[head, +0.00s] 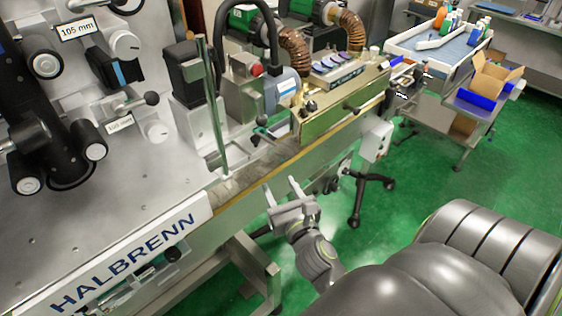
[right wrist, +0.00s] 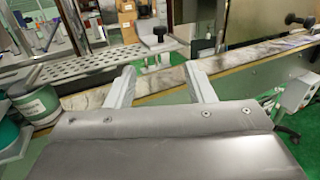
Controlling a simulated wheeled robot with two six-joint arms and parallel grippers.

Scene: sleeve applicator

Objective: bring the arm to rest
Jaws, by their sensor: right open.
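My right gripper (head: 282,196) is open and empty in the head view, in front of the machine's long side rail. Its two fingers point up and away, with a clear gap between them. In the right wrist view my right gripper (right wrist: 158,88) also shows open, with nothing between the fingers. The conveyor edge (right wrist: 230,62) runs behind the fingertips there. My left gripper is not in view.
The sleeve applicator's grey panel (head: 130,195) with the HALBRENN label fills the left. A brass-coloured guard (head: 345,100) stands beyond my gripper. The green floor (head: 420,160) is open to the right. A cart with a cardboard box (head: 490,80) stands farther back.

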